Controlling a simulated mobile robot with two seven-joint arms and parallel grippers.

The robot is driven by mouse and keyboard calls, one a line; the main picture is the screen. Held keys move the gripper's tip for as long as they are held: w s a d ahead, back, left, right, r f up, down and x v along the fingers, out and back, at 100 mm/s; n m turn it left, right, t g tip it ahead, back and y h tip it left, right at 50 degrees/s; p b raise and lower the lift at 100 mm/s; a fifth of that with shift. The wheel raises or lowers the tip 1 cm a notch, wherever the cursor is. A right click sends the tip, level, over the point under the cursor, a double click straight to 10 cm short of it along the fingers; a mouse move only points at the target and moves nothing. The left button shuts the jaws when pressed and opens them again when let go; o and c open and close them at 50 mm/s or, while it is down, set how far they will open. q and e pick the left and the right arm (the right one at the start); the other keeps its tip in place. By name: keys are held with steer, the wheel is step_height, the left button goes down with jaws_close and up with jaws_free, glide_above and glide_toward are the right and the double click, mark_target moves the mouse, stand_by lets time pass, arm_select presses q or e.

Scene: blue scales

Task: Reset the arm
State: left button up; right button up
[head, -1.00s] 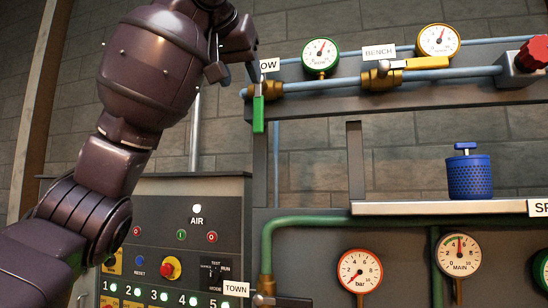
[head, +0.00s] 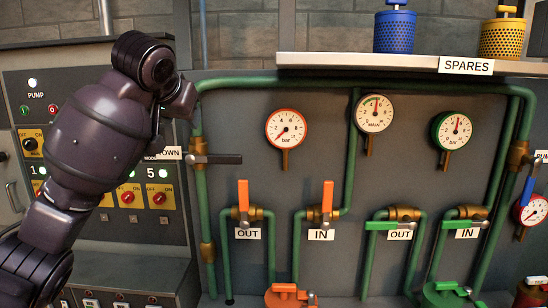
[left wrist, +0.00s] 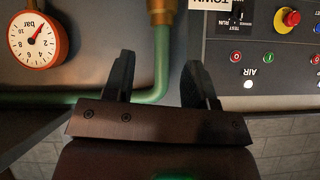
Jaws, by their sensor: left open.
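My left arm comes in from the left in the head view and bends over at the wrist. My left gripper (head: 182,101) is beside the upper left corner of the green pipe (head: 240,83), above the TOWN valve's dark handle (head: 218,159). In the left wrist view, which is upside down, the gripper's two dark fingers (left wrist: 157,72) stand apart. The green pipe (left wrist: 150,85) shows between them in the picture; I cannot tell how near it is. Nothing is held. The TOWN label is partly hidden behind my arm. My right gripper is not in view.
Orange valve handles (head: 243,195) and green ones (head: 384,225) stick out of the pipe panel. Gauges (head: 286,128) sit above them. A shelf (head: 360,63) holds blue and yellow canisters. The switch panel (head: 128,172) lies behind my arm.

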arm_select(q)
steer(key=s+a+f+g, duration=0.1)
steer(key=s+f, duration=0.3)
steer(key=f, duration=0.8)
steer(key=s+a+f+g, duration=0.15)
steer(key=s+f, duration=0.25)
steer(key=f, duration=0.8)
steer(key=s+a+f+g, duration=0.15)
steer(key=s+f, duration=0.35)
steer(key=f, duration=0.6)
steer(key=s+a+f+n+g, duration=0.15)
steer(key=s+f, duration=0.35)
steer(key=s, duration=0.5)
steer(key=s+a+f+y, duration=0.1)
steer(key=s+a+f, duration=0.1)
steer(key=s+f, duration=0.5)
steer(key=s+a+f+n+g, duration=0.1)
steer(key=s+f, duration=0.2)
steer(key=s, duration=0.9)
steer(key=w+f+m+t, duration=0.1)
steer(key=w+f+t, duration=0.6)
steer(key=f, duration=0.3)
steer(key=shift+w+a+t+h, duration=0.15)
steer(key=shift+w+t+h, duration=0.25)
steer(key=shift+w, duration=0.1)
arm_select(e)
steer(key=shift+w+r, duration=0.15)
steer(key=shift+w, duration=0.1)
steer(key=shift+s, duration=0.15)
